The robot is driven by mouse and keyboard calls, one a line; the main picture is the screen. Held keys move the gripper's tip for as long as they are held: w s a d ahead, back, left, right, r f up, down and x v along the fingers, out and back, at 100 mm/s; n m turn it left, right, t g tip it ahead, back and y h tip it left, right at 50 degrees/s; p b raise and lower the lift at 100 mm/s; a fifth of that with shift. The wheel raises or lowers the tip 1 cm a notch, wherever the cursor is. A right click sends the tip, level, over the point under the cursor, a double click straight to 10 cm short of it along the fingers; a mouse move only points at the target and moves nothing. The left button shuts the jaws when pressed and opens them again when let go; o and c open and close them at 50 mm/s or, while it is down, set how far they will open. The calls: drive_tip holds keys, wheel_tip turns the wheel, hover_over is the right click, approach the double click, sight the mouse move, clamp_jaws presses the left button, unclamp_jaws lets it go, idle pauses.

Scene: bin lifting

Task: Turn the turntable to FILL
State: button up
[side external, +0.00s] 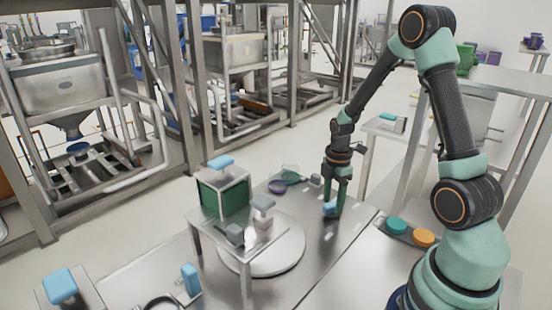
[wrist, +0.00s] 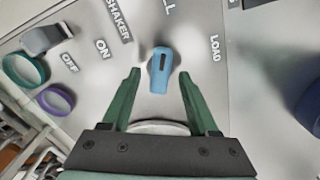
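The turntable appears to be the large pale disc (side external: 285,255) on the steel table, partly under a small stand. A blue knob (wrist: 160,78) with a black mark sits on the panel near the label LOAD (wrist: 215,48) and a cut-off label ending in LL (wrist: 168,8). The knob is elongated roughly up and down in the wrist view. It also shows in the side view (side external: 329,209). My gripper (wrist: 159,74) points down with its green fingers apart, one on each side of the knob. Gaps show between fingers and knob. A pale round edge shows between the finger bases.
A grey switch (wrist: 47,38) stands near the labels SHAKER, ON and OFF. A green ring (wrist: 25,72) and purple ring (wrist: 56,100) lie nearby. Teal (side external: 396,225) and orange (side external: 424,237) round buttons sit near my base.

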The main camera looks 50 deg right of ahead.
sight(333, 204)
wheel_tip(333, 204, up, 12)
idle(0.7)
drive_tip(key=s+a+r+m+t, duration=0.2)
drive_tip(key=a+r+m, duration=0.3)
drive_tip(key=a, duration=0.3)
drive_tip(key=s+a+r+m+t, duration=0.2)
drive_tip(key=a+r+m+t, duration=0.1)
drive_tip(key=a+m, duration=0.5)
drive_tip(key=shift+s+a+r+t, duration=0.15)
drive_tip(key=shift+a+r+t, duration=0.15)
drive_tip(key=shift+a+r, duration=0.55)
drive_tip(key=shift+d, duration=0.1)
